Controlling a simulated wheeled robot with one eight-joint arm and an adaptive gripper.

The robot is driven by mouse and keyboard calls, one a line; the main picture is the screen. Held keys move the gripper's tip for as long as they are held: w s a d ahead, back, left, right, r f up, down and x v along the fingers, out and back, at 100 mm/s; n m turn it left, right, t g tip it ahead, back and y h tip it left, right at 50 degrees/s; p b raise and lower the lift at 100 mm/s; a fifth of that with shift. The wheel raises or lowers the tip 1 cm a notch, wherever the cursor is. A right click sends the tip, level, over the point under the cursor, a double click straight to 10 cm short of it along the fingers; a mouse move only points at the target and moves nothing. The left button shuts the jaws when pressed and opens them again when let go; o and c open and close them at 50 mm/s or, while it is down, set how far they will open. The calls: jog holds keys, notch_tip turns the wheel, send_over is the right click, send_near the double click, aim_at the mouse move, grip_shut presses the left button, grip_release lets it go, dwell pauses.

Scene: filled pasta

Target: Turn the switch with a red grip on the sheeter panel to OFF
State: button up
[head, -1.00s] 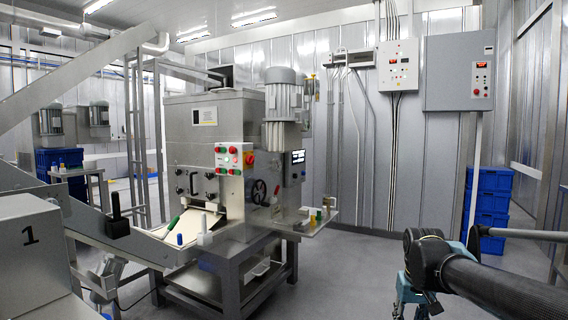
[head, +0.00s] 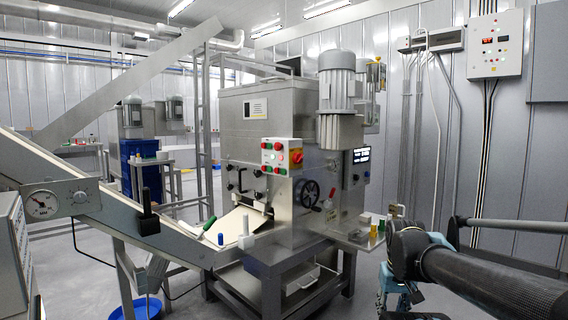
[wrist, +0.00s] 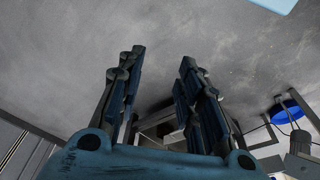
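The sheeter (head: 270,105) stands in the middle of the head view. Its front button panel (head: 282,156) is a light plate with green, white and red controls and a larger red knob (head: 297,157) at its right side. A side panel (head: 354,168) with a lit display has small controls, including a small red one, below the display. I cannot tell at this size which control is the red-grip switch or how it is set. My gripper (wrist: 163,58) is open and empty in the wrist view, fingers apart over grey floor. In the head view my arm is at lower right, away from the panels.
A small shelf (head: 352,240) with coloured items juts from the sheeter's right side. A sloping conveyor (head: 100,205) with a gauge runs along the left. A blue tub (head: 144,308) is on the floor. A wall control box (head: 495,44) hangs at upper right. Floor between arm and sheeter looks partly open.

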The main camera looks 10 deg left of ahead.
jog(key=shift+w+a, duration=0.25)
jog(key=shift+w, duration=0.1)
jog(key=o, duration=0.4)
jog(key=shift+s+r, duration=0.1)
jog(key=shift+r, duration=0.05)
jog(key=o, duration=0.3)
jog(key=w+a+r+m+y, duration=0.1)
jog(key=w+a+r, duration=0.1)
jog(key=w+a, duration=0.1)
jog(key=w+a+r+m+t+y, duration=0.1)
jog(key=w+a+r+m, duration=0.1)
jog(key=r, duration=0.1)
jog(key=w+a+r+m+y, duration=0.1)
jog(key=w+a+r+y, duration=0.1)
jog(key=w+a, duration=0.1)
jog(key=shift+w+a+r+m, duration=0.25)
jog(key=shift+w+a+m, duration=0.05)
jog(key=shift+a+m, duration=0.1)
jog(key=shift+o, duration=0.2)
jog(key=m+t+y, duration=0.9)
jog(key=m+y, duration=0.1)
jog(key=m, duration=0.9)
send_near(301, 159)
jog(key=x, duration=1)
jog(key=shift+w+d+f, duration=0.1)
